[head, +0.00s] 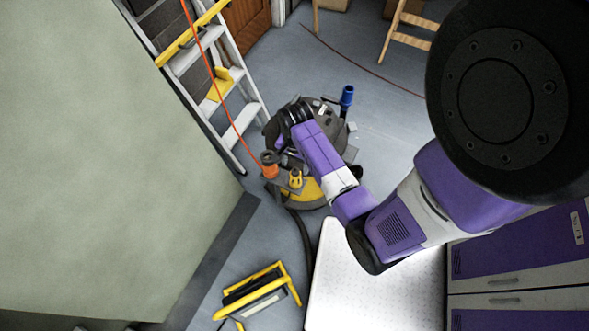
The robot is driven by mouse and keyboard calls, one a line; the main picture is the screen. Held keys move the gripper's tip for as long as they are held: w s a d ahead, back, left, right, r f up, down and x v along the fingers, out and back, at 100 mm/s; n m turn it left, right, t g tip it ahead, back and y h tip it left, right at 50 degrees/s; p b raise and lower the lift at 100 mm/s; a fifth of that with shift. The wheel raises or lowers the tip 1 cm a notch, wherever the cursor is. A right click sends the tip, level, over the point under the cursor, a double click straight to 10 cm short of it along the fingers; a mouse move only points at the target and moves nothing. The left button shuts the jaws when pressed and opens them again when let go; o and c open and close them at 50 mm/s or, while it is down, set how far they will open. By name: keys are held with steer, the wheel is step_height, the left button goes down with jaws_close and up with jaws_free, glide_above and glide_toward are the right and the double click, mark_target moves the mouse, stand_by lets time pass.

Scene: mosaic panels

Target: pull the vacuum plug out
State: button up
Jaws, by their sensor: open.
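The vacuum (312,192) is a round yellow and dark machine on the floor near the middle of the head view, partly hidden by my arm. An orange plug (269,165) sits at its left side, with an orange cord (232,128) running up from it past the ladder. My gripper (287,162) is over the vacuum, just right of the plug. It is open. It looks small and partly hidden by my wrist, and I cannot tell whether it touches the plug. No grip on the plug shows.
A ladder (222,84) stands behind left, beside a large pale green panel (110,150). A yellow-framed item (255,293) lies in front, near a dark hose (304,240). A white dotted surface (370,290) and purple cabinets (520,255) are at right.

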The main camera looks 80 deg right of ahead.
mark_target(295, 176)
steer(key=shift+f, duration=0.15)
step_height(295, 176, down, 9)
steer(key=b, duration=0.7)
steer(key=shift+r+p, duration=0.2)
steer(key=shift+p, duration=0.2)
stand_by(1.1)
jaws_close()
stand_by(0.3)
steer(key=shift+r+p, duration=3)
steer(key=shift+p, duration=0.1)
